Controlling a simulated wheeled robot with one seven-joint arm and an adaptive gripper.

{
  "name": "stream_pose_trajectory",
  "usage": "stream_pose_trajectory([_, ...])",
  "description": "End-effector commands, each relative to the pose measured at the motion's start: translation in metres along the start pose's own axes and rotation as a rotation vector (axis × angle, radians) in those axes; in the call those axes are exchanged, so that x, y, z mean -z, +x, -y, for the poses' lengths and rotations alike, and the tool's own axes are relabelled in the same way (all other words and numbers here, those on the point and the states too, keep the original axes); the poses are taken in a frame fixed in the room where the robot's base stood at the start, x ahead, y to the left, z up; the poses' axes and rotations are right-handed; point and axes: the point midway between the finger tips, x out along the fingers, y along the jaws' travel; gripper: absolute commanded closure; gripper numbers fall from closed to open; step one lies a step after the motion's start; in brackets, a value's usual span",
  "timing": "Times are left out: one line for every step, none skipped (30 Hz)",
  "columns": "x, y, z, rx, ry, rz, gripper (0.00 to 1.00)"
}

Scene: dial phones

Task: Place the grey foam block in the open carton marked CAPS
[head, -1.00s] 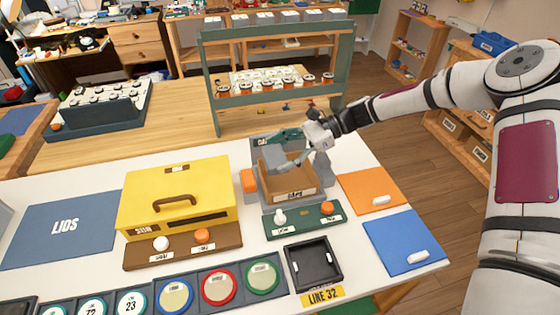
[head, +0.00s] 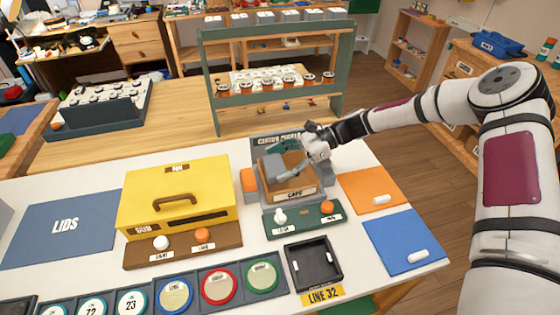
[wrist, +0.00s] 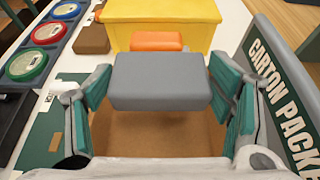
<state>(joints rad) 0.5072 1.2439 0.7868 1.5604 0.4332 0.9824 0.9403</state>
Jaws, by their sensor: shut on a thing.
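The grey foam block (head: 274,166) is held between the teal-padded fingers of my gripper (head: 284,157). In the wrist view the block (wrist: 160,82) spans between the two fingers of my gripper (wrist: 160,88). The open brown carton (head: 290,190) carries the CAPS label on its front. The block is at the carton's opening, over its left part in the head view. The brown carton floor (wrist: 155,135) shows below the block in the wrist view. Whether the block touches the carton is hidden.
An orange block (head: 249,181) is at the carton's left, with the yellow box (head: 178,190) farther left. A green switch panel (head: 303,220) and black tray (head: 314,262) lie in front. Orange and blue (head: 404,240) mats lie right.

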Motion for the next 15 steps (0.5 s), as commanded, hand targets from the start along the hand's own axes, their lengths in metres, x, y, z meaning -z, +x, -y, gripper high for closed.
stream_pose_trajectory([0.0018,0.0009,0.0001,0.0,0.0,0.0,0.42])
stream_pose_trajectory([0.0024,0.0012,0.0001,0.0,0.0,0.0,0.42])
stream_pose_trajectory([0.0027,0.0013,0.0001,0.0,0.0,0.0,0.42])
stream_pose_trajectory([0.0026,0.0013,0.0,0.0,-0.001,0.0,0.42])
stream_pose_trajectory([0.0024,0.0012,0.0,0.0,0.0,0.0,0.42])
stream_pose_trajectory([0.0024,0.0012,-0.0001,0.0,0.0,0.0,0.19])
stream_pose_trajectory([0.0023,0.0011,-0.0001,0.0,0.0,0.0,0.12])
stream_pose_trajectory([0.0023,0.0011,-0.0001,0.0,0.0,0.0,0.06])
stream_pose_trajectory([0.0023,0.0011,-0.0001,0.0,0.0,0.0,0.06])
stream_pose_trajectory([0.0023,0.0011,-0.0001,0.0,0.0,0.0,0.06])
stream_pose_trajectory([0.0023,0.0011,0.0,0.0,0.0,0.0,0.06])
stream_pose_trajectory([0.0023,0.001,-0.0001,0.0,0.0,0.0,0.06])
stream_pose_trajectory([0.0023,0.001,-0.0001,0.0,0.0,0.0,0.06])
stream_pose_trajectory([0.0023,0.001,0.0,0.0,0.0,0.0,0.06])
stream_pose_trajectory([0.0023,0.001,0.0,0.0,0.0,0.0,0.06])
